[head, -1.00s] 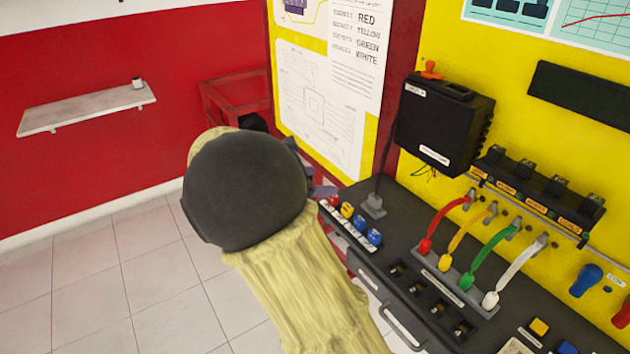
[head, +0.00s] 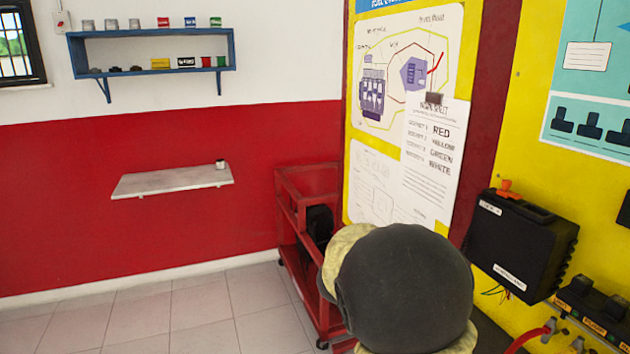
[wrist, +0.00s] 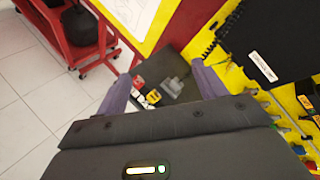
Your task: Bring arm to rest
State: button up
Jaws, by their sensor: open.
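My gripper (wrist: 161,70) shows in the wrist view with its two purple fingers spread apart and nothing between them. Beyond the fingers is the dark bench top, with a red and a yellow plug (wrist: 154,97) and a grey block (wrist: 173,86) on it. In the head view my arm's dark, rounded joint and cream sleeve fill the bottom middle and hide the gripper. The arm is bent in front of the yellow trainer panel (head: 530,130).
A black box (head: 520,245) hangs on the panel at right; in the wrist view it is close to the right finger. A red cart (head: 290,225) stands behind my arm. A white shelf (head: 172,180) and a blue shelf (head: 150,73) are on the wall. Floor at left is clear.

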jog(key=s+f+m+g+y+p, duration=0.1)
jog(key=s+m+g+y, duration=0.1)
jog(key=s+m, duration=0.6)
jog(key=s+a+f+m+g+y+p, duration=0.1)
jog(key=s+f+m+g+y+p, duration=0.1)
jog(key=s+m, duration=0.6)
jog(key=s+a+f+m+g+y+p, duration=0.1)
jog(key=s+m, duration=0.8)
jog(key=m, duration=1)
jog(key=f+g+y+p, duration=0.1)
jog(key=g+y, duration=0.1)
jog(key=y, duration=0.1)
jog(key=shift+f+m+y, duration=0.25)
jog(key=shift+m+y, duration=0.05)
